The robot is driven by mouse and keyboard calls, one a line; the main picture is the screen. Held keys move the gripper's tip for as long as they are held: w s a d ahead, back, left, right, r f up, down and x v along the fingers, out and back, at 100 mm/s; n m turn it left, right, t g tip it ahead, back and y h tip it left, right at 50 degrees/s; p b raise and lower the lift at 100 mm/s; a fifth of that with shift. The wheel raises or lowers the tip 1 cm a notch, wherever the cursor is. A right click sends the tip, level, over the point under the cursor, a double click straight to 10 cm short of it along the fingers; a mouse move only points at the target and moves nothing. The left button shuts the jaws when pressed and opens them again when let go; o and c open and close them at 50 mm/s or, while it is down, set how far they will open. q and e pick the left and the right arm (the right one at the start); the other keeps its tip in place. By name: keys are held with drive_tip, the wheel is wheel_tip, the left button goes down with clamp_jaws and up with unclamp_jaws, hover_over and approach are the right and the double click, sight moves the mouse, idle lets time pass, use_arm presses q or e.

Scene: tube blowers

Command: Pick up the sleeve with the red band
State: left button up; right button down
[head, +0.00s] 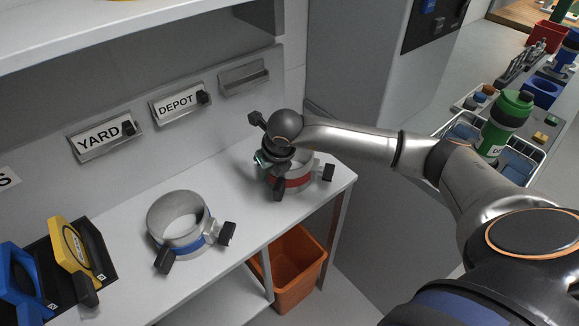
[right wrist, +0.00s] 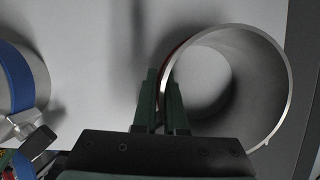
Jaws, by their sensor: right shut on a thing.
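The sleeve with the red band (head: 298,182) stands upright on the shelf near its right end. It is a short metal ring with dark clamp handles. It also shows from above in the right wrist view (right wrist: 276,75). My right gripper (head: 262,160) reaches down over its left side. In the right wrist view its two green fingers (right wrist: 163,105) are shut on the ring's left wall, one outside and one inside. The sleeve appears to rest on the shelf. My left gripper is not in view.
A sleeve with a blue band (head: 182,246) stands to the left on the same shelf (head: 247,222). Yellow (head: 73,243) and blue (head: 20,278) parts are at far left. YARD (head: 103,135) and DEPOT (head: 180,103) signs hang behind. An orange bin (head: 297,285) sits below.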

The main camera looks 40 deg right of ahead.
idle(0.4)
drive_tip(key=shift+w+r, duration=0.1)
drive_tip(key=shift+r, duration=0.5)
drive_tip(key=shift+w+b+v, duration=0.25)
drive_tip(key=shift+b+v, duration=0.2)
drive_tip(key=shift+v, duration=0.8)
drive_tip(key=s+r, duration=0.1)
drive_tip(key=r, duration=0.1)
drive_tip(key=s+r, duration=0.3)
drive_tip(key=shift+s+a+r+b, duration=0.3)
drive_tip(key=shift+s+r, duration=0.05)
drive_tip(key=shift+r, duration=0.05)
drive_tip(key=s+a+r+b, duration=0.1)
drive_tip(key=s+r, duration=0.2)
drive_tip(key=s, duration=0.6)
drive_tip(key=shift+r, duration=0.35)
